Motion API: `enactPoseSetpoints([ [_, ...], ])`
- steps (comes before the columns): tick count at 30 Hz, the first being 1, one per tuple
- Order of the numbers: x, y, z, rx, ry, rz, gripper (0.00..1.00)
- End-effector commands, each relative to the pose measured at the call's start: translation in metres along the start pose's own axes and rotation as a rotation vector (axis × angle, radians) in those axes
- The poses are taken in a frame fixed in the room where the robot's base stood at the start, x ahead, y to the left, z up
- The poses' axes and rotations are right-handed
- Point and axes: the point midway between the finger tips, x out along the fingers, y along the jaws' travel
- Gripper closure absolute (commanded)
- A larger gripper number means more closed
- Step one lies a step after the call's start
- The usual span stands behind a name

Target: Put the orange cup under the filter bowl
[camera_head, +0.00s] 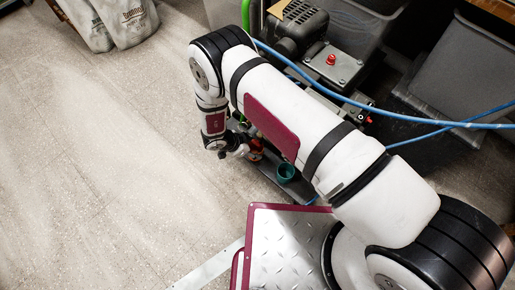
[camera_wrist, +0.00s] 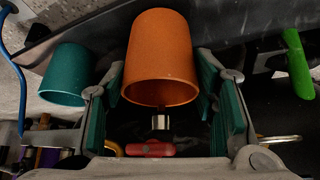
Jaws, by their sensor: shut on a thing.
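The orange cup (camera_wrist: 160,50) is between the two finger pads of my gripper (camera_wrist: 160,88) in the wrist view, and the gripper is shut on it. The cup's open mouth faces the lower part of that picture. In the head view my gripper (camera_head: 243,150) is low beside the machine, with a small part of the orange cup (camera_head: 256,146) showing next to it. I cannot pick out the filter bowl with certainty in either view.
A teal cup (camera_head: 286,172) stands on a dark surface beside my gripper; it also shows at the left of the wrist view (camera_wrist: 68,75). A grey motor (camera_head: 303,25) and blue hoses (camera_head: 345,98) lie behind my arm.

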Motion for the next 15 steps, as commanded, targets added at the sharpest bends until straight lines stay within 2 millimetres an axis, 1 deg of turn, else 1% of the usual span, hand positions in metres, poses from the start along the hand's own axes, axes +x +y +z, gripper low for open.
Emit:
enactPoseSetpoints([
  [1, 0.007, 0.0, -0.008, 0.001, 0.001, 0.001, 0.75],
  [3, 0.013, 0.001, -0.018, 0.001, 0.001, 0.001, 0.75],
  [5, 0.019, 0.001, -0.011, -0.002, -0.001, -0.001, 0.75],
  [7, 0.023, 0.001, -0.009, -0.001, 0.0, 0.001, 0.75],
  [15, 0.024, 0.0, -0.008, 0.0, -0.001, 0.0, 0.75],
])
